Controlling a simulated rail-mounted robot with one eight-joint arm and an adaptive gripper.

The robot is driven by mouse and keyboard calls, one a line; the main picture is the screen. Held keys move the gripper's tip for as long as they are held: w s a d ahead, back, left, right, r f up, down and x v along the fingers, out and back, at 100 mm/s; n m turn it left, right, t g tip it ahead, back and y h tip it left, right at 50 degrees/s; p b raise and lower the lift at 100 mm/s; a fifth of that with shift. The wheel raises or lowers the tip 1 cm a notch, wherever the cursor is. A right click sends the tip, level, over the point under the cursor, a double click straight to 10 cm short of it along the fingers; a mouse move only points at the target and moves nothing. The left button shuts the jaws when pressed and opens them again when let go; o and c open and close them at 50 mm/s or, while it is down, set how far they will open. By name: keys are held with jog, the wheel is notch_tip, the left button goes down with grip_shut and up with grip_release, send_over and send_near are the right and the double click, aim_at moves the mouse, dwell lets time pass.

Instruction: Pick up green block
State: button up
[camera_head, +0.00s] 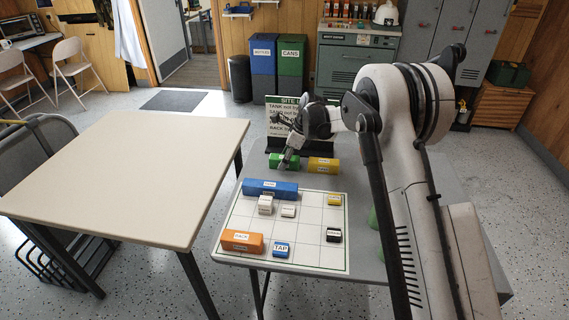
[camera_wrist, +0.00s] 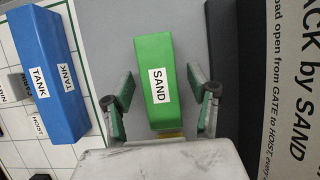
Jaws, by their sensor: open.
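The green block (camera_head: 275,159), labelled SAND, lies on the grey table behind the grid board. In the wrist view the green block (camera_wrist: 158,58) lies lengthwise, with its near end between the fingers. My gripper (camera_wrist: 161,98) is open, with one finger on each side of the block and a visible gap to each side. Whether the fingers are at the block's height I cannot tell.
A yellow block (camera_head: 322,164) lies just right of the green one. A sign board (camera_head: 288,103) stands close behind. The grid board (camera_head: 308,236) holds a blue TANK block (camera_head: 270,188), an orange block (camera_head: 242,241) and several small blocks. A bare cream table (camera_head: 130,170) stands left.

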jog(key=shift+f, duration=0.2)
jog(key=shift+c, duration=0.4)
jog(key=c, duration=1.2)
jog(key=shift+r, duration=0.2)
